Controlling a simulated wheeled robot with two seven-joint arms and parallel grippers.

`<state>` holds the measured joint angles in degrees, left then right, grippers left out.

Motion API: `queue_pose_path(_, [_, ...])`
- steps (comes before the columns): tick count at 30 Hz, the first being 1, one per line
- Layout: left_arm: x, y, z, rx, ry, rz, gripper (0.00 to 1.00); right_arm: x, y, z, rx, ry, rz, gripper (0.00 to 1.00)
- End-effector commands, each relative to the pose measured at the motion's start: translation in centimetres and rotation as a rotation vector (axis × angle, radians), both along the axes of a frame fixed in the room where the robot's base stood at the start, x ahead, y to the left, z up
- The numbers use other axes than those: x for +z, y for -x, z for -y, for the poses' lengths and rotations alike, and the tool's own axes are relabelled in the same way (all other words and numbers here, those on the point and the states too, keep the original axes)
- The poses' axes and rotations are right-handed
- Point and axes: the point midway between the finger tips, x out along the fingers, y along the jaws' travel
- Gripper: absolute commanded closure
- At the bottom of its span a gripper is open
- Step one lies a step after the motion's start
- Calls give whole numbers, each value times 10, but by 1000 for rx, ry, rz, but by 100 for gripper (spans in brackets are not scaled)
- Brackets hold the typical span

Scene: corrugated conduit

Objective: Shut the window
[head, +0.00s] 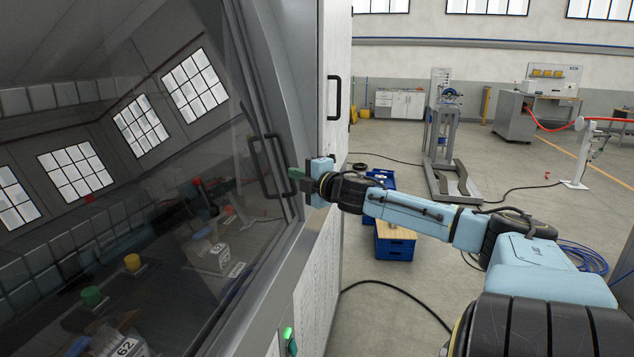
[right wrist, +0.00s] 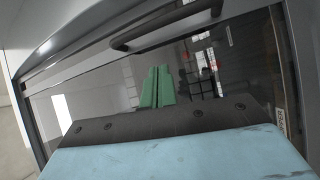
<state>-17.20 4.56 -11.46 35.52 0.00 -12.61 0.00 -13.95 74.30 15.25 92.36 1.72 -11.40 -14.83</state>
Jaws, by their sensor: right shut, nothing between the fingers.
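The window (head: 120,170) is a large dark glass pane in a grey machine front, filling the left of the head view. It has a black bar handle (head: 268,165) near its right edge. The handle also shows at the top of the right wrist view (right wrist: 165,22). My right gripper (head: 297,173) is beside the handle, at the right edge of the pane. Its green fingers (right wrist: 157,87) are together and empty in front of the glass, apart from the handle in the wrist view. How far the window stands open is hard to tell. My left gripper is out of view.
A white panel beside the window carries another black handle (head: 334,98). A green-lit switch (head: 289,338) is low on the machine. Blue crates (head: 395,243) stand on the floor behind my right arm. A grey stand (head: 447,150) and cables are farther back.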

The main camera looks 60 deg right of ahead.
Motion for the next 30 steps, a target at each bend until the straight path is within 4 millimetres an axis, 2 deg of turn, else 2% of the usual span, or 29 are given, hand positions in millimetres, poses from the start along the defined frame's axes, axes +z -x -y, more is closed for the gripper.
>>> queue_pose_path(18, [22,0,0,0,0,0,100,3,56,-13,0,-1,-2,100])
queue_pose_path(24, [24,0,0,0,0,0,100,4,66,-15,-1,0,0,100])
queue_pose_path(30, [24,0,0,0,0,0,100,4,67,-15,-1,1,2,100])
